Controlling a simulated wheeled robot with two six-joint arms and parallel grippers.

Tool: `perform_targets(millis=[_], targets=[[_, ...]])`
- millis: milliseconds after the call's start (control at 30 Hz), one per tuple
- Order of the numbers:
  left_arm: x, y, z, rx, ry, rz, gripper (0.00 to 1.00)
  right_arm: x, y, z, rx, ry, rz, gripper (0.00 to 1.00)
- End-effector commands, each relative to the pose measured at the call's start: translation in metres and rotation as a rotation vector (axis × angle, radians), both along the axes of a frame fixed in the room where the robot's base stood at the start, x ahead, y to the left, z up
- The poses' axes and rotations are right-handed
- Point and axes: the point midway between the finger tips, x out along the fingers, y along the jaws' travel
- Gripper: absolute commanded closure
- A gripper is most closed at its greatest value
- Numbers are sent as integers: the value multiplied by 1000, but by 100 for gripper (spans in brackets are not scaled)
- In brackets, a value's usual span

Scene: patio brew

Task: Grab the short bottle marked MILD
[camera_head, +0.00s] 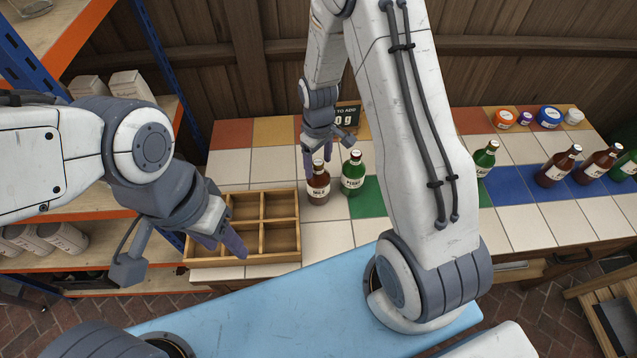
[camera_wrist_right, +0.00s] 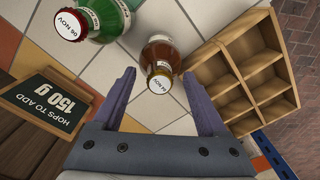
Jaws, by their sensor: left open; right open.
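A short brown bottle (camera_head: 318,187) with a white cap stands upright on the tiled counter, right of the wooden crate. Its small label seems to read MILD. My right gripper (camera_head: 318,158) is open just above it. In the right wrist view the brown bottle (camera_wrist_right: 161,54) shows between and beyond the open fingertips (camera_wrist_right: 160,76), its cap facing the camera; no grip on it shows. My left gripper (camera_head: 222,243) is open and empty over the left part of the crate.
A green bottle (camera_head: 353,174) stands close right of the brown one. The divided wooden crate (camera_head: 297,225) looks empty. A hops sign (camera_head: 347,116) stands behind. More bottles (camera_head: 558,167) and small jars (camera_head: 548,117) are at the right. White tiles in front of the bottles are clear.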

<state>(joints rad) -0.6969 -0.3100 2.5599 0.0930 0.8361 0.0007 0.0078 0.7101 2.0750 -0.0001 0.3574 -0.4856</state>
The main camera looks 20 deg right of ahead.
Motion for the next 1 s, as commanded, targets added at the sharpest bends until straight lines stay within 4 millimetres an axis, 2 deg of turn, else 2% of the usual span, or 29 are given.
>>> perform_targets(millis=[267, 300, 367, 400, 500, 1000], targets=[[0, 0, 1, 0, 0, 0, 50, 0, 0, -6, 0, -2, 0, 25], [0, 0, 1, 0, 0, 0, 50, 0, 0, -6, 0, -2, 0, 28], [0, 0, 1, 0, 0, 0, 50, 0, 0, -6, 0, -1, 0, 51], [0, 0, 1, 0, 0, 0, 50, 0, 0, -6, 0, -1, 0, 67], [0, 0, 1, 0, 0, 0, 50, 0, 0, -5, 0, -1, 0, 100], [0, 0, 1, 0, 0, 0, 50, 0, 0, -5, 0, -1, 0, 100]])
